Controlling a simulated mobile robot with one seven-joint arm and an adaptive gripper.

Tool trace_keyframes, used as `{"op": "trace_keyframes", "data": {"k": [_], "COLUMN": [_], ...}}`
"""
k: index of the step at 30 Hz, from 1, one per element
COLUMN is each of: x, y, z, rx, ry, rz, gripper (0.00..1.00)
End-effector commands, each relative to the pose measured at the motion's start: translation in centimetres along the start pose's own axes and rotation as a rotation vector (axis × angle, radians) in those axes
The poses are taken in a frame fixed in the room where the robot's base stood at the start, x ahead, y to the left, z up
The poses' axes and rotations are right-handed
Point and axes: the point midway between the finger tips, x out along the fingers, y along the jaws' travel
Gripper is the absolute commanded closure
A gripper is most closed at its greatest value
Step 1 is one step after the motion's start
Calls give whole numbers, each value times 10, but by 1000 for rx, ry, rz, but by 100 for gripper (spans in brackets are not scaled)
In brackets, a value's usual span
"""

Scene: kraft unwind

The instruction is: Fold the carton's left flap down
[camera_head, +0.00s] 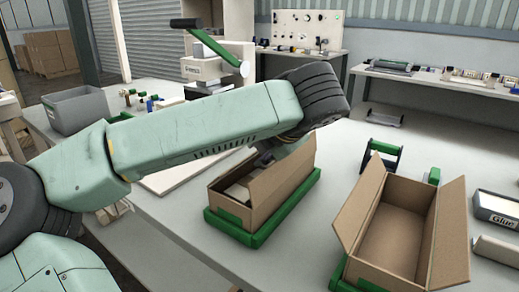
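One open cardboard carton (231,208) stands in a green tray, below the end of my arm. Its right flap (282,188) stands up; a lighter brown panel (238,192) shows low at its left side, and I cannot tell if that is the left flap. A second open carton (395,235) stands to the right, with its left flap (360,205) and right flap (448,238) raised and leaning outward. My gripper (263,158) shows only as a small dark part above the back of the first carton. The rest is hidden behind my arm and the carton, so its fingers cannot be read.
Green trays (236,232) hold the cartons. A black-and-green tape dispenser (382,154) stands behind the second carton, and a box marked Glue (497,210) lies at right. A grey bin (77,110) and a white machine (215,68) stand behind my arm. The front-left tabletop is clear.

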Motion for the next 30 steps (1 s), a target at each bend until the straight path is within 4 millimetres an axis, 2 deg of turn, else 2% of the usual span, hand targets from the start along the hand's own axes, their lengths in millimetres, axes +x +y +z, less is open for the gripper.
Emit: {"op": "trace_keyframes", "data": {"k": [12, 15, 21, 30], "x": [-82, -98, -113, -114], "y": [0, 0, 0, 0], "z": [0, 1, 0, 0], "rx": [2, 1, 0, 0], "ry": [-1, -2, -1, -1], "rz": [5, 3, 1, 0], "gripper": [77, 77, 77, 79]}}
